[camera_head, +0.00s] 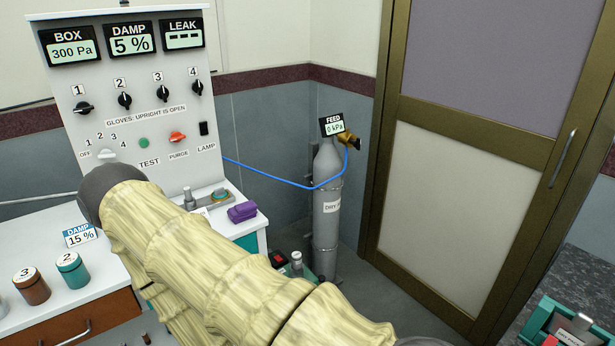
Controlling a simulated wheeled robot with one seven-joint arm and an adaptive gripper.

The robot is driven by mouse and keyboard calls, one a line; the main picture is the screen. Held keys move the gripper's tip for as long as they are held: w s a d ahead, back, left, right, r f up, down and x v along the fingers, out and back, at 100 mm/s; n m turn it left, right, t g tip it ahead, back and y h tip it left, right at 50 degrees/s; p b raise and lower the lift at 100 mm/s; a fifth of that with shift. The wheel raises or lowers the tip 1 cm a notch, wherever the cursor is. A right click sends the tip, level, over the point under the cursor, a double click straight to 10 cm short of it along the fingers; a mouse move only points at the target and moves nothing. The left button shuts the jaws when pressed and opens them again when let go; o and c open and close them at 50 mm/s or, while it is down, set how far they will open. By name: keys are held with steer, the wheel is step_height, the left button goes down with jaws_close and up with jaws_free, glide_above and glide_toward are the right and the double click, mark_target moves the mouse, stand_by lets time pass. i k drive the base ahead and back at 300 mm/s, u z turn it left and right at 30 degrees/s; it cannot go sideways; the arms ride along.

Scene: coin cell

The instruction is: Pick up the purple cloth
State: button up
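A small purple folded thing, which looks like the purple cloth (242,212), lies near the right end of the white bench top (22,235), in front of the control panel. My arm, in a pale yellow wrinkled sleeve, crosses the view in front of the bench, below and left of the cloth. My gripper does not show in this view. I see nothing touching the cloth.
The control panel (150,150) stands behind the bench. A grey gas cylinder (328,215) with a blue hose (268,175) stands right of it. Brown (32,290) and teal (74,272) jars sit at left. A teal container (545,318) is at lower right. Floor near the door (450,200) is clear.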

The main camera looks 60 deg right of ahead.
mark_target(245, 210)
steer(key=z, duration=0.9)
steer(key=k, duration=1.15)
steer(key=z, duration=0.55)
steer(key=i, duration=1.5)
steer(key=u, duration=0.55)
